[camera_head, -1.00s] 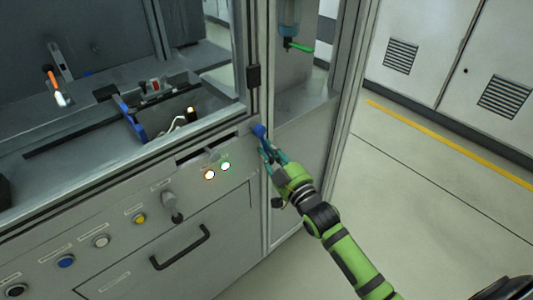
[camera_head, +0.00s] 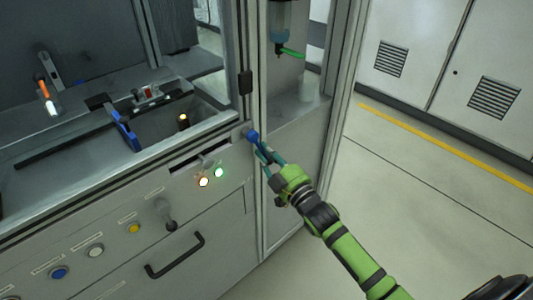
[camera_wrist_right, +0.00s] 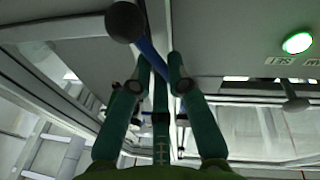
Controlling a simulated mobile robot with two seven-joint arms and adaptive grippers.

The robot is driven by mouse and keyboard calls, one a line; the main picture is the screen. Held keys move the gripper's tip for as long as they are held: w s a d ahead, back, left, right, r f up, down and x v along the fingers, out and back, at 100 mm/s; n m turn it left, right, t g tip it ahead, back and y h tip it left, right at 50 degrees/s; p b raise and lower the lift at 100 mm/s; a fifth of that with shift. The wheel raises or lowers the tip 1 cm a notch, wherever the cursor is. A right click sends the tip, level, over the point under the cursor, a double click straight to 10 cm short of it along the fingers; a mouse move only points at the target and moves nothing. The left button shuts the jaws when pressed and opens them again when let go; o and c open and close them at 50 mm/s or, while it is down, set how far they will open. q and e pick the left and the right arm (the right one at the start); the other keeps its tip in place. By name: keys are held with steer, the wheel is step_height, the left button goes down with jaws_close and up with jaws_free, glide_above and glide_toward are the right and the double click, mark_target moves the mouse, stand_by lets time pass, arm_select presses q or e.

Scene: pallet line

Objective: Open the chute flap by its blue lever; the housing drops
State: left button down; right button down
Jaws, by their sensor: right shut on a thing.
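The blue lever (camera_head: 252,136) sticks out at the right end of the station's front panel. My right gripper (camera_head: 265,154) is at it, with its teal fingers closed on the lever just below the knob. In the right wrist view the lever's blue shaft (camera_wrist_right: 153,58) runs between the fingers, and its round knob (camera_wrist_right: 125,22) looks dark. The chute pocket (camera_head: 160,133) behind the panel looks dark, with an amber light in it. I see no housing there. I cannot make out the flap itself. My left gripper is not in view.
Below the slot (camera_head: 200,154) are a white lamp and a green lamp (camera_head: 220,173). A black knob, several buttons and a drawer handle (camera_head: 175,257) sit lower on the panel. A frame post (camera_head: 262,200) stands beside my gripper. The floor at right is clear.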

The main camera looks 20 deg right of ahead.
steer(key=c, duration=1.2)
jaws_free()
steer(key=v, duration=1.2)
steer(key=shift+f, duration=0.15)
